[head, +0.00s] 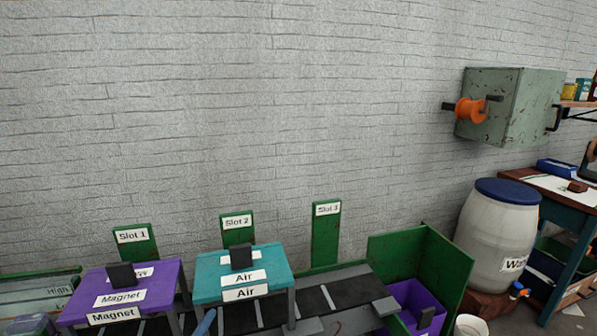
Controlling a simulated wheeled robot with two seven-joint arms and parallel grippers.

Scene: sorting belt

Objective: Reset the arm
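Neither of my grippers shows in the head view, and no arm can be made out. Below the grey brick wall runs a dark sorting belt (262,316). A purple module (150,278) labelled Magnet stands over it in front of the Slot 1 sign (132,236). A teal module (213,273) labelled Air stands in front of the Slot 2 sign (237,223). Each has a dark block on top. The Slot 3 sign (327,209) has no module before it.
A purple bin (437,299) sits by green panels (405,251) at the belt's right end. A white barrel (495,240) with a blue lid and a workbench (556,192) stand at right. A green wall box (525,105) carries an orange spool (470,112).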

